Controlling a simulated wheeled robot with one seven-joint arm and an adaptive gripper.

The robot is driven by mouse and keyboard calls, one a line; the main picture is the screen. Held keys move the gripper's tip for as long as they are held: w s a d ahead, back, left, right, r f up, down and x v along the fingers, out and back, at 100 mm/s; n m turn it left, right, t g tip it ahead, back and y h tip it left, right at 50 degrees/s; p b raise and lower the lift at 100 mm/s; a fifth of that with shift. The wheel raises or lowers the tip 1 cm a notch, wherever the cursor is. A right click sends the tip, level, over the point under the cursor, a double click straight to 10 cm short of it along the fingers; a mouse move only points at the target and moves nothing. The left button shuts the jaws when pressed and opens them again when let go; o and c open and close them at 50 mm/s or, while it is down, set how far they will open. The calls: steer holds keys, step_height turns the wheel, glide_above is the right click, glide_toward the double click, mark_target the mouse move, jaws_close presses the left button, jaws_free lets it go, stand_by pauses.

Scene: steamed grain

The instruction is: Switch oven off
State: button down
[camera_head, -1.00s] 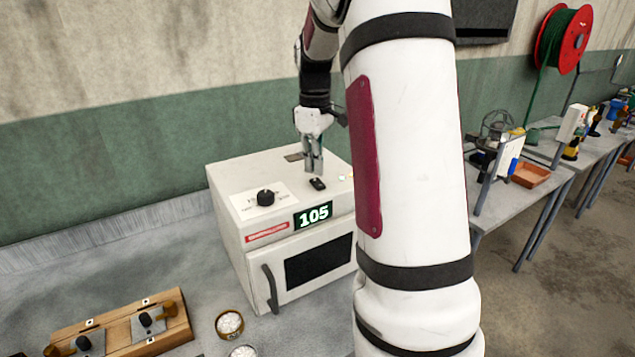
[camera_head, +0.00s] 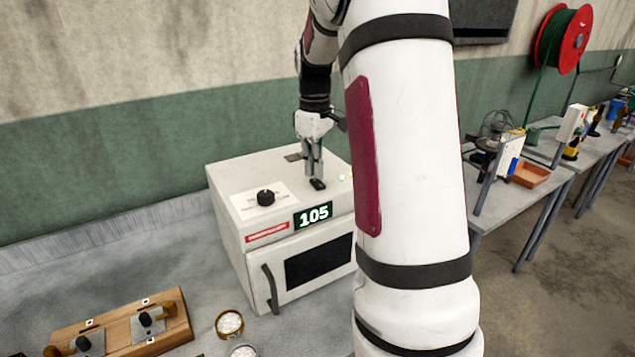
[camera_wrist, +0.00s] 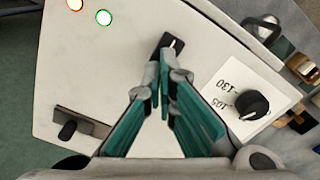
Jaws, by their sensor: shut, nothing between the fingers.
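The white oven (camera_head: 295,285) stands on the bench, its door shut and its display (camera_head: 313,214) reading 105. A black switch (camera_head: 318,184) sits on its top near the front edge. My gripper (camera_head: 315,176) is shut and points down with its fingertips at the switch. In the wrist view the fingertips (camera_wrist: 164,95) are close beside the switch (camera_wrist: 172,45), which carries a light mark. I cannot tell whether they touch. Two small lamps, one red (camera_wrist: 75,4) and one green (camera_wrist: 103,18), are lit on the top.
A black dial (camera_head: 265,197) with a scale plate is on the oven top to the left. Another black part (camera_wrist: 67,130) stands on the oven top. A wooden stand (camera_head: 120,330) and a round dish of white grains (camera_head: 229,323) are at the front left.

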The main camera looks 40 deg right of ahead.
mark_target(315, 180)
steer(key=shift+f, duration=0.7)
stand_by(0.4)
steer(key=shift+r, duration=0.1)
steer(key=shift+r+p, duration=1.15)
steer(key=shift+r, duration=2.3)
